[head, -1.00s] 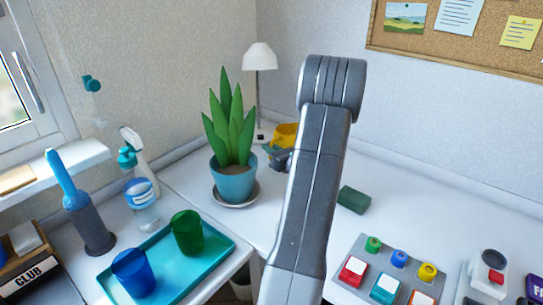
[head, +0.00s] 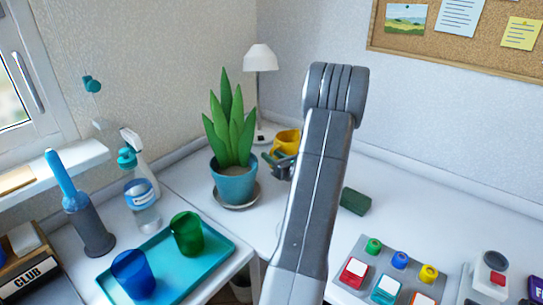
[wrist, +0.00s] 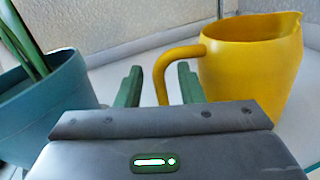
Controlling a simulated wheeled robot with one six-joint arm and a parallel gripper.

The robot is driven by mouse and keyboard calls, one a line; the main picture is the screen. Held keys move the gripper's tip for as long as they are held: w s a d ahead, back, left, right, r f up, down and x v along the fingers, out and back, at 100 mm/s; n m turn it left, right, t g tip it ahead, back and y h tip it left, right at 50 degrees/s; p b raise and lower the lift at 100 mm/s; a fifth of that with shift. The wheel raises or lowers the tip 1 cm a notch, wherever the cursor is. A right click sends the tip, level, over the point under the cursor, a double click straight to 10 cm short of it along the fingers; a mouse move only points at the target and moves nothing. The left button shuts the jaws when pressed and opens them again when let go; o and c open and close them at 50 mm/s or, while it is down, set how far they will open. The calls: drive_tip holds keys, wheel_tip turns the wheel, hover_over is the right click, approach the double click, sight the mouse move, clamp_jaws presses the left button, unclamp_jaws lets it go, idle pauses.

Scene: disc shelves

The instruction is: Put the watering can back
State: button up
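The yellow watering can (head: 287,140) stands upright on the white desk behind my arm, near the lamp. In the wrist view the can (wrist: 258,68) fills the right side, with its handle (wrist: 162,75) towards me. My gripper (wrist: 160,84) is open, with its two green fingers apart. The handle shows in the gap between the fingers, with space on both sides; I cannot tell how deep it sits. In the head view my gripper (head: 278,163) is just in front of the can, partly hidden by my arm.
A potted plant (head: 235,184) on a saucer stands close to the left of my gripper; its pot (wrist: 45,105) shows in the wrist view. A white lamp (head: 260,58) stands behind. A dark green block (head: 355,201) lies to the right. A teal tray (head: 208,270) holds cups.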

drive_tip(key=v, duration=1.1)
